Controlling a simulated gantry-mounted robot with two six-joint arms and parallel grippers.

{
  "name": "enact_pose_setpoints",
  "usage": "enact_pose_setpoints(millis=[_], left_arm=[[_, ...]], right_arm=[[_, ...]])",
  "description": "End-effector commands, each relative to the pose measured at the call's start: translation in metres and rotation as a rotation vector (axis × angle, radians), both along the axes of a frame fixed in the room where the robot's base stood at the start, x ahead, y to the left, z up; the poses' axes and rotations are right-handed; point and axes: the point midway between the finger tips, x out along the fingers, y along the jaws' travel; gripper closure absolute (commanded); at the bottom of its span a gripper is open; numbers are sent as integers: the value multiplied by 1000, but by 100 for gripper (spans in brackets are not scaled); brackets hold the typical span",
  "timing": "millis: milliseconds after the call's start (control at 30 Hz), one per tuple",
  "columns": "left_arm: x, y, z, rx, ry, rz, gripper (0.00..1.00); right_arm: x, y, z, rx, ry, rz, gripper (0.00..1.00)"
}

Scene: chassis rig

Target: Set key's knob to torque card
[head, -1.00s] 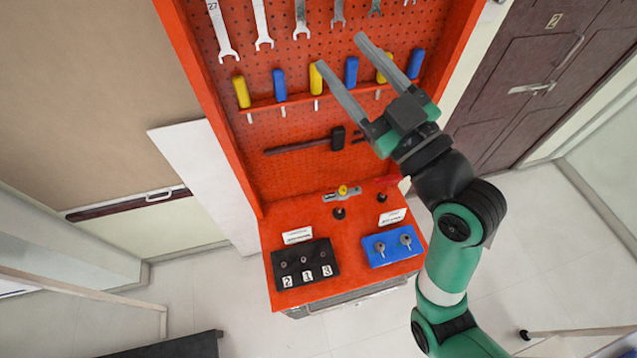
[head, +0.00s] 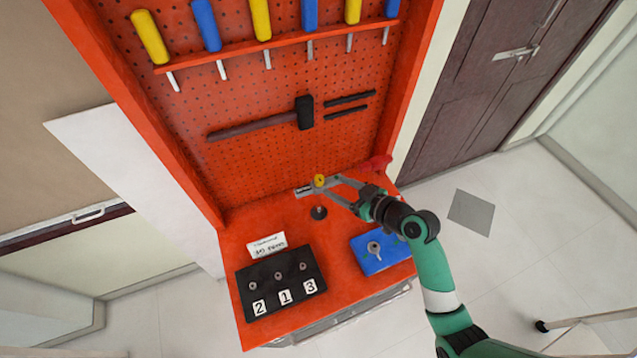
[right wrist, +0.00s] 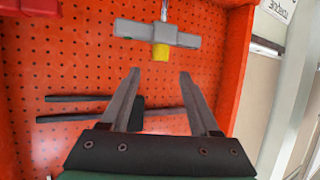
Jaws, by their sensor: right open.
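The key (head: 304,191) is a grey bar with a yellow knob (head: 319,181) at the back of the red bench. In the right wrist view the key's grey body (right wrist: 135,29) and yellow knob (right wrist: 161,53) lie just beyond my fingertips. My right gripper (head: 337,188) is open and empty, its fingers pointing at the knob from the right; in the right wrist view the gap between its fingertips (right wrist: 160,72) lines up with the knob. A white card (head: 267,246) stands behind the black block; its small lettering is not clearly readable. My left gripper is out of view.
A black block (head: 265,291) with sockets numbered 2, 1, 3 sits front left; a blue block (head: 369,262) with a grey piece sits right. A dark round piece (head: 318,213) is below the key. The pegboard (head: 270,170) with hammer (head: 265,123) rises behind.

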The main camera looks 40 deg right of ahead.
Motion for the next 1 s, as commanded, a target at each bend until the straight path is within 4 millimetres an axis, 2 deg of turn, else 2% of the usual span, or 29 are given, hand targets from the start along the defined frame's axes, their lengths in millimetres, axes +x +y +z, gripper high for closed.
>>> enact_pose_setpoints(millis=[100,300,433,700,767,1000], left_arm=[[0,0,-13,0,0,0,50],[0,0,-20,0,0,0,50],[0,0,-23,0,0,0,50],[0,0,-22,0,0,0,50],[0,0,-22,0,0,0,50],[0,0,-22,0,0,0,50]], right_arm=[[27,2,-15,1,2,4,38],[63,1,-28,1,0,2,38],[75,2,-32,1,0,2,38],[77,2,-32,0,1,1,38],[77,2,-32,0,1,1,45],[77,2,-32,0,1,1,88]])
